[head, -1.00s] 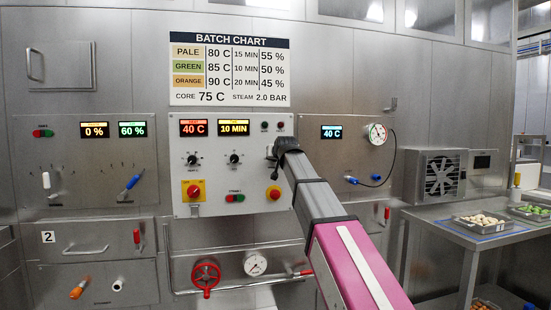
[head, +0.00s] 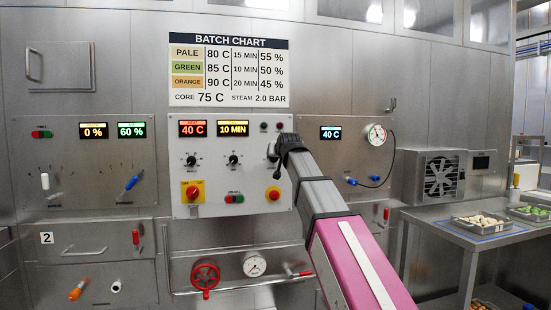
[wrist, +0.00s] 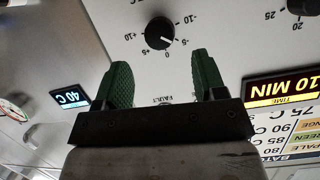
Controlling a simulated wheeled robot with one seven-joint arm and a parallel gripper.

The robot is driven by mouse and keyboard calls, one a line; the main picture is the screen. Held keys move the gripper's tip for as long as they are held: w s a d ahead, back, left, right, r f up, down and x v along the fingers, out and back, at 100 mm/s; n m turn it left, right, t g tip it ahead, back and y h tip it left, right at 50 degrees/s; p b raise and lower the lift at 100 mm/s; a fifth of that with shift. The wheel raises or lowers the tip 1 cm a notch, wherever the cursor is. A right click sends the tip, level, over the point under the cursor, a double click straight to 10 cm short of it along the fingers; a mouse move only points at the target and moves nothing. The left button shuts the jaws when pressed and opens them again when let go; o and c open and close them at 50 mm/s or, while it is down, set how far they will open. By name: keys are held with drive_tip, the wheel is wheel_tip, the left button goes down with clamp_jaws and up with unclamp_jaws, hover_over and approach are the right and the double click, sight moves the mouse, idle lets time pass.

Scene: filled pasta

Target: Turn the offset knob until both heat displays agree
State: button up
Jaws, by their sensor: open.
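The offset knob (wrist: 160,32) is black and round, on a scale from -10 to +10, in the wrist view. My gripper (wrist: 161,60) is open, its two green fingers pointing toward the knob; the knob shows just beyond the fingertips, with nothing held. In the head view my gripper (head: 273,156) is at the right side of the white panel, and my arm hides the knob. The red heat display (head: 193,129) reads 40 C. The cyan heat display (head: 331,133) on the right panel also reads 40 C; it shows in the wrist view (wrist: 70,98).
The white panel also carries a 10 MIN display (head: 233,128), two black knobs, a red-on-yellow switch (head: 193,192) and a red button (head: 273,193). A gauge (head: 377,135) with a cable is on the right panel. A steel table with trays stands at right.

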drive_tip(key=v, duration=0.5)
drive_tip(key=shift+s+r, duration=0.1)
drive_tip(key=shift+s, duration=0.05)
drive_tip(key=s+d+f+g+h, duration=0.15)
drive_tip(key=d+f, duration=0.25)
drive_tip(key=f, duration=0.8)
drive_tip(key=s+d+f+g, duration=0.1)
drive_tip(key=d+f+g, duration=0.2)
drive_tip(key=f, duration=0.9)
drive_tip(key=s+d+f+g+h, duration=0.15)
drive_tip(key=d+f, duration=0.25)
drive_tip(key=f, duration=0.9)
drive_tip(key=s+d+f+m+g, duration=0.1)
drive_tip(key=s+d+f+g, duration=0.3)
drive_tip(key=s+f, duration=0.6)
drive_tip(key=s+d+f+g, duration=0.4)
drive_tip(key=s+f, duration=0.6)
drive_tip(key=f, duration=0.8)
drive_tip(key=shift+d+m+h, duration=0.4)
drive_tip(key=shift+d, duration=0.5)
